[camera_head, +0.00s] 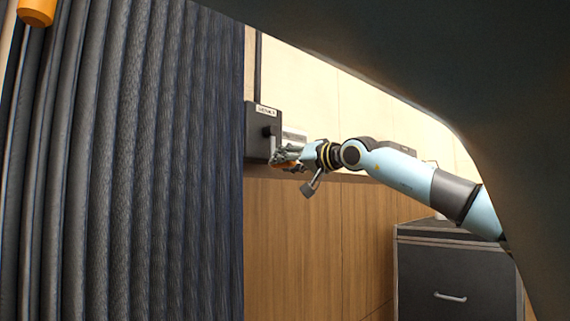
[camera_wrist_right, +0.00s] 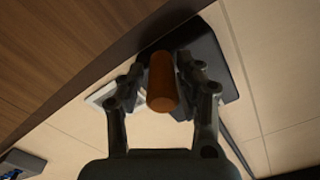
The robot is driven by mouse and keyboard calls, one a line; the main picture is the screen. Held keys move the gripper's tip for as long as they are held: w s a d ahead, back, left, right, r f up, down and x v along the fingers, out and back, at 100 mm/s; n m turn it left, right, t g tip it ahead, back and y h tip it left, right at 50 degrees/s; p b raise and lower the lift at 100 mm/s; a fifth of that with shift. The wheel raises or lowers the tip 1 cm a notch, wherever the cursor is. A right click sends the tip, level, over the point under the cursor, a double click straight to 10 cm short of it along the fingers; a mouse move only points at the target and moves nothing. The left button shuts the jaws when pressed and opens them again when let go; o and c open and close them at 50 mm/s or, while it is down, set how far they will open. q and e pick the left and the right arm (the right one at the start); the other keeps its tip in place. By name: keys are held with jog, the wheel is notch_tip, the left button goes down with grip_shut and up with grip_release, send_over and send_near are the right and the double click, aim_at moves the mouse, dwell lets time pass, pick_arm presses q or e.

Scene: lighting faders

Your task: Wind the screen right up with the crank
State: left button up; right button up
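A dark crank box (camera_head: 262,132) with a small white label is on the far wall, just right of the dark curtain. Its crank has an orange handle (camera_head: 287,164), which also shows in the right wrist view (camera_wrist_right: 162,88). My right gripper (camera_head: 284,157) is at the handle, one finger on each side. In the wrist view its fingertips (camera_wrist_right: 163,68) close against the handle's sides, and the handle points toward the camera. The gripper partly hides the crank arm. The screen itself cannot be made out. My left gripper is not in view.
A pleated dark curtain (camera_head: 130,160) fills the left side. An orange cylinder (camera_head: 37,10) shows at the top left. A small pale plate (camera_head: 294,134) is beside the crank box. A black drawer cabinet (camera_head: 455,270) stands at lower right, below my right arm.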

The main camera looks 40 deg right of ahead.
jog(key=shift+o, duration=0.9)
notch_tip(320, 180, up, 10)
jog(key=shift+f, duration=0.1)
